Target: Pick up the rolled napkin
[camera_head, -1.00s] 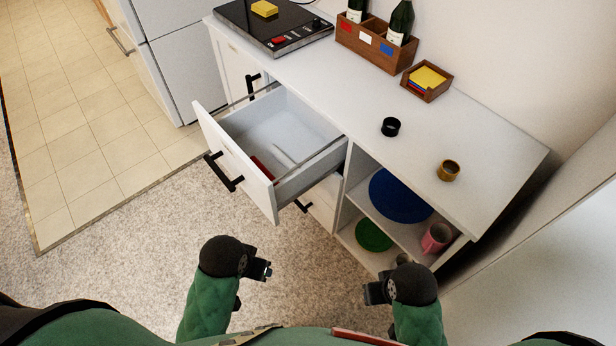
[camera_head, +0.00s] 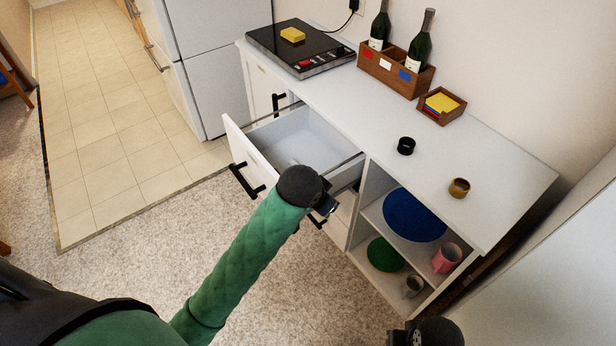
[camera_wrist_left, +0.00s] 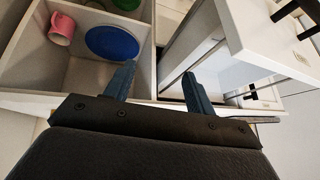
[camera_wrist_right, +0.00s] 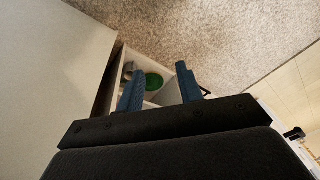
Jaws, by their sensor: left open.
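I cannot clearly make out a rolled napkin in any current view. The open drawer (camera_head: 246,152) shows part of its pale inside in the head view, with a faint whitish shape in it too unclear to name. My left arm hides the drawer's near part. My left gripper (camera_head: 325,208) is open and empty, in front of the hutch beside the drawer's right end. In the left wrist view its fingers (camera_wrist_left: 156,84) are spread, with the drawer to the right. My right gripper (camera_head: 398,338) is low at the bottom edge; in the right wrist view its fingers (camera_wrist_right: 160,88) are apart and empty.
On the countertop (camera_head: 360,125) are a black ring (camera_head: 406,146), a brass-coloured ring (camera_head: 459,188), a wooden bottle crate (camera_head: 393,75), a small wooden box (camera_head: 442,106) and a cooktop (camera_head: 280,50). Open shelves hold a blue plate (camera_head: 414,215), green plate (camera_head: 385,255) and pink mug (camera_head: 447,258).

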